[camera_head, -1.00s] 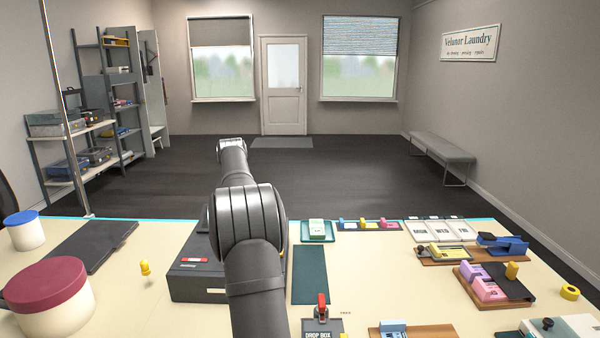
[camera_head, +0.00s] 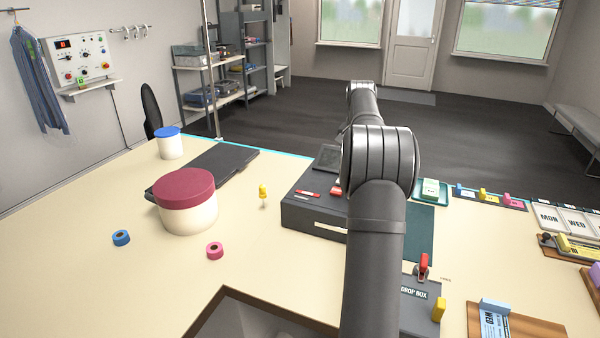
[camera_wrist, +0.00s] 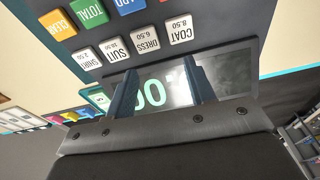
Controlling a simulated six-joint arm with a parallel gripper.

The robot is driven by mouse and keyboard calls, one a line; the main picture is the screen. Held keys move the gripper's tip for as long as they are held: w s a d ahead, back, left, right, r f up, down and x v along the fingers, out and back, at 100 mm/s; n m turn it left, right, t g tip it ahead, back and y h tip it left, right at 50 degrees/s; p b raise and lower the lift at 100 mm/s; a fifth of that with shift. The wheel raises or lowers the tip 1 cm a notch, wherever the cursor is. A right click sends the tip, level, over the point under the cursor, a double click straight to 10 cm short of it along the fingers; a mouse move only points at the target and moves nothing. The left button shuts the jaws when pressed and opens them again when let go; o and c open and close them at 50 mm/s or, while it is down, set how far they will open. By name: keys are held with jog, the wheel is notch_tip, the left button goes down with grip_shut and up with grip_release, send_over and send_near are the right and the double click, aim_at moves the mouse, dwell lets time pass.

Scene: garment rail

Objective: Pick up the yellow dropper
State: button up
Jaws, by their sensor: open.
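The yellow dropper (camera_head: 263,194) stands upright on the cream table in the head view, left of the dark cash register (camera_head: 310,216). It is small, and its lower part is hard to make out. It is not in the wrist view. My gripper (camera_wrist: 162,80) is open and empty in the wrist view, its two fingers over the register's lit display (camera_wrist: 150,92), near the price keys (camera_wrist: 115,50). In the head view my arm hides the gripper.
A red-lidded tub (camera_head: 186,205) and a dark flat pad (camera_head: 215,165) are left of the dropper. The table around the dropper is clear. A table cut-out (camera_head: 225,292) opens at the front.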

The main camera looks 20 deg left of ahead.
jog(key=s+a+n+t, duration=0.1)
jog(key=s+a, duration=0.2)
jog(key=a, duration=0.4)
jog(key=s+a, duration=0.3)
jog(key=a, duration=0.4)
jog(key=n+t, duration=0.1)
jog(key=t, duration=0.1)
send_near(264, 195)
jog(key=x, duration=0.8)
jog(key=w+a+x, duration=0.1)
jog(key=x, duration=0.3)
jog(key=shift+a+r, duration=0.1)
jog(key=shift+r, duration=0.15)
jog(key=c, duration=1)
